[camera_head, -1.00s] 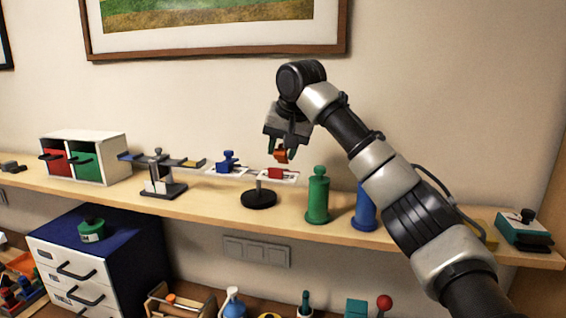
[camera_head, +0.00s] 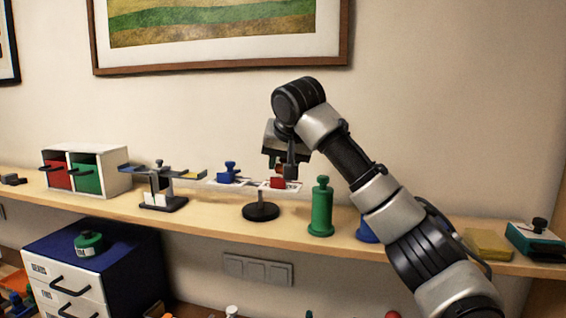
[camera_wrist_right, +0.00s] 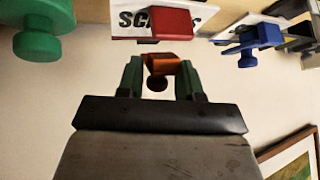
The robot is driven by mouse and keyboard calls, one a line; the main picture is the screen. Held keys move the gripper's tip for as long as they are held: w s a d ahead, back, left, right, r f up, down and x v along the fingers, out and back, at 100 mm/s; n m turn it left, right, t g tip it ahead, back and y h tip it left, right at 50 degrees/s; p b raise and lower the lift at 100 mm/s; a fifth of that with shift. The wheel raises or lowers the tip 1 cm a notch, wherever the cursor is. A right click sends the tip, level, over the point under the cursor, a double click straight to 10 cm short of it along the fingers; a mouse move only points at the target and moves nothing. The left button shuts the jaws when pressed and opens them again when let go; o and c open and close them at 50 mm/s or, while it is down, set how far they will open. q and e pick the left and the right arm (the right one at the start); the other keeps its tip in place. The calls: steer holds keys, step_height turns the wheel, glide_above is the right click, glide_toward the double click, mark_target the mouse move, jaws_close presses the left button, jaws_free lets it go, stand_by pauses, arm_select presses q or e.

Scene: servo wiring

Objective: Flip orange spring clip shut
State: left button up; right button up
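The orange spring clip (camera_wrist_right: 165,65) shows in the right wrist view, with a small round knob on it. It sits between the two dark green fingers of my right gripper (camera_wrist_right: 162,78), which appear to touch it on both sides. In the head view my right gripper (camera_head: 285,172) is just above a white plate (camera_head: 268,187) carrying a red block (camera_head: 278,183), on a round black stand (camera_head: 261,211). The clip is hidden there. In the wrist view the red block (camera_wrist_right: 165,24) lies just beyond the clip, close to it; contact cannot be told. My left gripper is out of view.
A blue knobbed piece (camera_head: 230,173) sits on a plate left of the red block. A green knobbed cylinder (camera_head: 321,210) stands close on the right, with a blue one (camera_head: 366,232) partly behind my arm. A white cabinet (camera_head: 112,158) stands further left on the wooden shelf (camera_head: 215,217).

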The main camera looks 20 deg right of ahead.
steer(key=shift+o, duration=1)
steer(key=shift+d, duration=0.2)
steer(key=d+b+v, duration=0.1)
steer(key=b+v, duration=0.1)
steer(key=v, duration=0.8)
steer(key=shift+s+a+r+b, duration=0.25)
steer(key=shift+a+r+b, duration=0.15)
steer(key=shift+a, duration=0.1)
steer(key=shift+f, duration=0.1)
